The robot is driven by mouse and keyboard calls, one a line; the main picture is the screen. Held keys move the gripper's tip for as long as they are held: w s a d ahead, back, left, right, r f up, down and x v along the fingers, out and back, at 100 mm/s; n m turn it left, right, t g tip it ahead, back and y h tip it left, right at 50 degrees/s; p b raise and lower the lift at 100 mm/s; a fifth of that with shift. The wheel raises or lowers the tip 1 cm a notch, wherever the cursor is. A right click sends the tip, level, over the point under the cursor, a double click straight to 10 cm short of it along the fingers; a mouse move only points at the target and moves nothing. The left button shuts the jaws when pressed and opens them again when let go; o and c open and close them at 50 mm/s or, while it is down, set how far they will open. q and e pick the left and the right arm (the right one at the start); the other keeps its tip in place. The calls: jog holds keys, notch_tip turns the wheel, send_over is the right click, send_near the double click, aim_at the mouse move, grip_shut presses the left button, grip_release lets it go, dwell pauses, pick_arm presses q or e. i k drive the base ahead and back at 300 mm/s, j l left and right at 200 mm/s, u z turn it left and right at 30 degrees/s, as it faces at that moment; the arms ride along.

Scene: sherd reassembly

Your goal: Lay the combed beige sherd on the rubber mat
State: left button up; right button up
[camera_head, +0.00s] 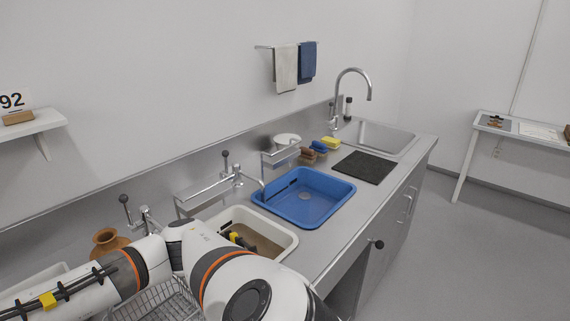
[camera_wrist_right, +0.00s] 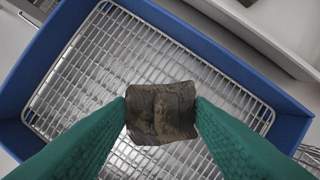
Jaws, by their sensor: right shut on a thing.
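My right gripper (camera_wrist_right: 161,115) has green fingers and is shut on a roughly square, dark brown sherd (camera_wrist_right: 160,112) with darker patches. In this light it looks brown rather than beige, and I cannot make out combing. In the right wrist view the sherd is over a blue tray with a wire rack; its height above the rack is unclear. The black rubber mat (camera_head: 363,167) lies flat and bare on the steel counter in the head view, between the blue basin and the sink. Neither gripper shows in the head view.
The blue basin (camera_head: 304,198) stands before the mat. A white basin (camera_head: 284,238) holds brown water or sediment. Brushes (camera_head: 308,155) and a yellow sponge (camera_head: 331,143) sit behind the mat. The wire rack (camera_wrist_right: 140,70) lies inside the blue tray (camera_wrist_right: 30,75). A tap (camera_head: 352,78) rises by the sink.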

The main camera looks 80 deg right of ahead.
aim_at(365, 165)
jog(key=k+l+u, duration=0.15)
jog(key=u, duration=0.25)
jog(key=k+u, duration=0.35)
jog(key=k+l+u, duration=0.1)
jog(key=u, duration=0.3)
jog(key=k+j+u, duration=0.1)
jog(key=k+u, duration=0.55)
jog(key=k, duration=0.45)
jog(key=k+u, duration=0.3)
jog(key=k, duration=0.45)
jog(key=k+u, duration=0.2)
jog(key=u, duration=0.15)
jog(key=k+j+u, duration=0.1)
jog(key=k+u, duration=0.25)
jog(key=j+u, duration=0.15)
jog(key=u, duration=0.2)
jog(key=k, duration=0.25)
jog(key=z, duration=0.6)
jog(key=l+z, duration=0.15)
jog(key=z, duration=0.5)
jog(key=l+z, duration=0.1)
jog(key=z, duration=1.1)
jog(key=l+z, duration=0.1)
jog(key=z, duration=0.5)
jog(key=i+z, duration=0.1)
jog(key=z, duration=1.15)
jog(key=i+z, duration=0.1)
jog(key=z, duration=0.5)
